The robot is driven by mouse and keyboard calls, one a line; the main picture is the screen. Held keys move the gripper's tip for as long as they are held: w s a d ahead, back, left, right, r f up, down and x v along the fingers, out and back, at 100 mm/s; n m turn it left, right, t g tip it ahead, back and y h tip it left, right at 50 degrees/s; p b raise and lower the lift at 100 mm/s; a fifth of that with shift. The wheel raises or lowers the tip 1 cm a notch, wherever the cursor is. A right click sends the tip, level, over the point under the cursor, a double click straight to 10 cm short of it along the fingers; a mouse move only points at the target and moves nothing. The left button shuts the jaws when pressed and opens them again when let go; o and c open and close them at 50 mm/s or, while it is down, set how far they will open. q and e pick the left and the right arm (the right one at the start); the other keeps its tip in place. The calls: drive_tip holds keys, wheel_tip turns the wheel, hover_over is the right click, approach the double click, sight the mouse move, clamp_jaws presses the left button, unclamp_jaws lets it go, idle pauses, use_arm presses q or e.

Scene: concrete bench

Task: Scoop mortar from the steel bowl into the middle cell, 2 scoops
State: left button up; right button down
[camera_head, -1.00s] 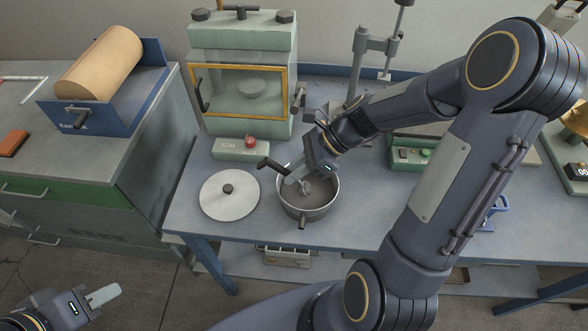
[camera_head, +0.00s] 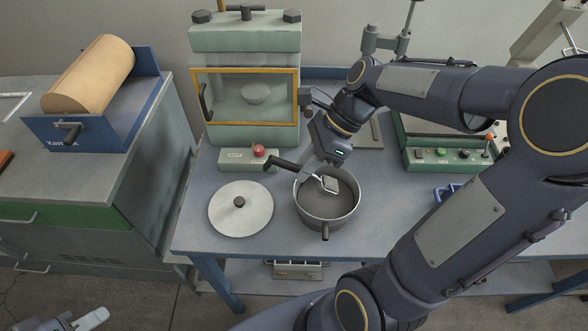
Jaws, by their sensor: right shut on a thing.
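The steel bowl (camera_head: 348,210) stands on the bench as a round grey pot with a dark front handle, grey material inside. My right gripper (camera_head: 314,174) is over its back-left rim, shut on a scoop. The scoop's black handle (camera_head: 284,164) sticks out to the left and its small metal head (camera_head: 328,184) is inside the bowl's outline; whether it touches the mortar I cannot tell. My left gripper (camera_head: 86,320) is at the bottom left edge, partly cut off, away from the bench; its opening is unclear. I cannot clearly make out a middle cell; a blue frame (camera_head: 446,192) is partly hidden by my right arm.
A round lid (camera_head: 241,209) lies left of the bowl. A pale green press-like cabinet (camera_head: 245,85) and a box with a red button (camera_head: 249,158) stand behind. A green control box (camera_head: 443,156) is at right. A compartmented item (camera_head: 296,270) sits below the bench top.

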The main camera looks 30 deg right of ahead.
sight(293, 164)
drive_tip(key=h+p, duration=0.1)
drive_tip(key=a+r+p, duration=0.1)
drive_tip(key=shift+w+r+g+h+p, duration=0.2)
drive_tip(key=shift+r+g+h+p, duration=0.1)
drive_tip(key=shift+g+h+p, duration=0.1)
drive_tip(key=shift+w+a+r+g+h+p, duration=0.3)
drive_tip(key=shift+a+g+h+p, duration=0.15)
drive_tip(key=shift+h+p, duration=0.55)
drive_tip(key=shift+a+m+h, duration=0.15)
drive_tip(key=shift+m+h, duration=0.15)
drive_tip(key=shift+w+p, duration=0.1)
drive_tip(key=shift+p, duration=0.2)
